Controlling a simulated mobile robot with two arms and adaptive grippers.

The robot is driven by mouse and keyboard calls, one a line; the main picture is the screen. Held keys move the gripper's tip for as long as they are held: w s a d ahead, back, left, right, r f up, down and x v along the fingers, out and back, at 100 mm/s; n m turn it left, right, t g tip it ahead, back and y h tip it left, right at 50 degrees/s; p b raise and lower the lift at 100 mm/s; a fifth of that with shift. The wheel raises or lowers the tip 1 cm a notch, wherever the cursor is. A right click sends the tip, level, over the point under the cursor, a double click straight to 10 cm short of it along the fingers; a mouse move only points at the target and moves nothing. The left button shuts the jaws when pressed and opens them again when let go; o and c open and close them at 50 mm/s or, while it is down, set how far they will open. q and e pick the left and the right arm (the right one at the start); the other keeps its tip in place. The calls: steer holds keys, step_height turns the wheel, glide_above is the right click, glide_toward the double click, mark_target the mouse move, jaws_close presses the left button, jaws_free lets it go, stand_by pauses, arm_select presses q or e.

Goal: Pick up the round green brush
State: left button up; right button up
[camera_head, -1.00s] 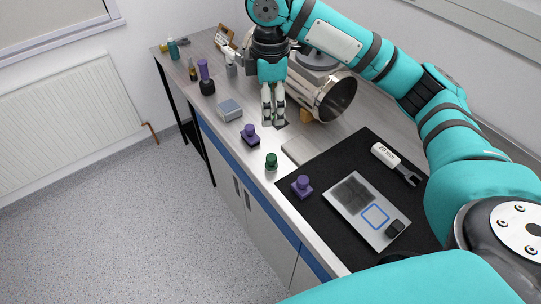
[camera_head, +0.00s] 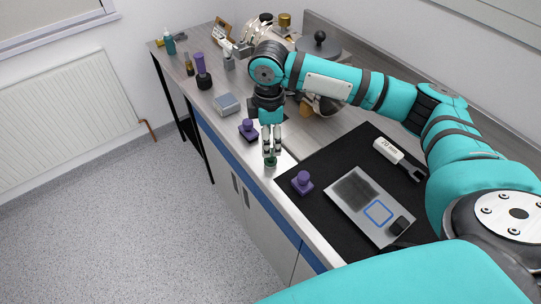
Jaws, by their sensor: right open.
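The round green brush (camera_head: 270,164) stands near the front edge of the bench, just left of the black mat. Its top is partly hidden by my gripper. My right gripper (camera_head: 271,154) points down over the brush with its fingertips at the brush's top. It is open, and I cannot tell whether the fingers touch the brush. My left gripper is not in view.
A purple-knobbed block (camera_head: 248,130) stands left of the brush, and another purple piece (camera_head: 302,182) sits on the black mat (camera_head: 317,206). A grey box (camera_head: 227,104) lies farther left. A flat grey device (camera_head: 368,207) and a wrench (camera_head: 400,160) lie on the mat.

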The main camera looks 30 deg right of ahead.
mark_target(271, 158)
step_height(271, 158, down, 5)
steer(key=shift+d+f+p, duration=0.15)
steer(key=shift+f+p, duration=0.05)
steer(key=shift+p, duration=0.6)
steer(key=shift+f, duration=0.35)
steer(key=shift+c, duration=0.2)
jaws_close()
